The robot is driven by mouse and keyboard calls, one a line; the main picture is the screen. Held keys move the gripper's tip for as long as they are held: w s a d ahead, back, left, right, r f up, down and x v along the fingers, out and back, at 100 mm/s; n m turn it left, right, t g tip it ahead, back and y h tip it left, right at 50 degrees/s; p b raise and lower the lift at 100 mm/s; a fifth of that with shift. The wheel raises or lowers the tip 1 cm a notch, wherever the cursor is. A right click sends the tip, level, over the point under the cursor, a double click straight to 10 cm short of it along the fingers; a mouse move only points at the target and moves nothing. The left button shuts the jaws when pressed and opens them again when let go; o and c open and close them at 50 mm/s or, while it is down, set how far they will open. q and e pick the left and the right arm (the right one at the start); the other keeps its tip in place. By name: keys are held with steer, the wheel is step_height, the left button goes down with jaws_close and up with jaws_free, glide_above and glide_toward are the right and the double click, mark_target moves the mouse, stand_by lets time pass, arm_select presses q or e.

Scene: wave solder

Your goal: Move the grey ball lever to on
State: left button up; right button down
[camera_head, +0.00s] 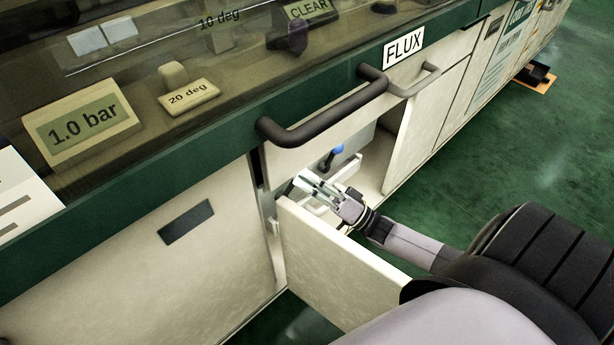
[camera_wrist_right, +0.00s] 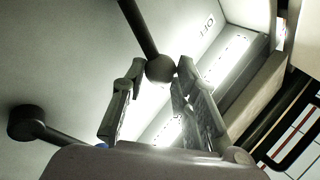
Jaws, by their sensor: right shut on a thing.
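The grey ball lever shows in the right wrist view as a dark rod ending in a round grey ball (camera_wrist_right: 160,68). My right gripper (camera_wrist_right: 160,80) has its fingertips on both sides of the ball and is shut on it. In the head view my right gripper (camera_head: 308,182) reaches into the open compartment under the FLUX sign, and the ball is hidden or too small to make out there. A short marking (camera_wrist_right: 207,25) on the panel beside the rod is too blurred to read surely. My left gripper is in neither view.
An open cabinet door (camera_head: 335,265) stands just below my right forearm. A lever with a blue knob (camera_head: 337,150) is deeper inside the compartment. Another dark knobbed lever (camera_wrist_right: 28,122) is at the wrist view's left. A black handle (camera_head: 320,118) juts out above.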

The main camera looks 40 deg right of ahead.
steer(key=shift+d, duration=0.1)
steer(key=c, duration=1.3)
jaws_free()
steer(key=shift+s+f, duration=0.1)
steer(key=v, duration=1.2)
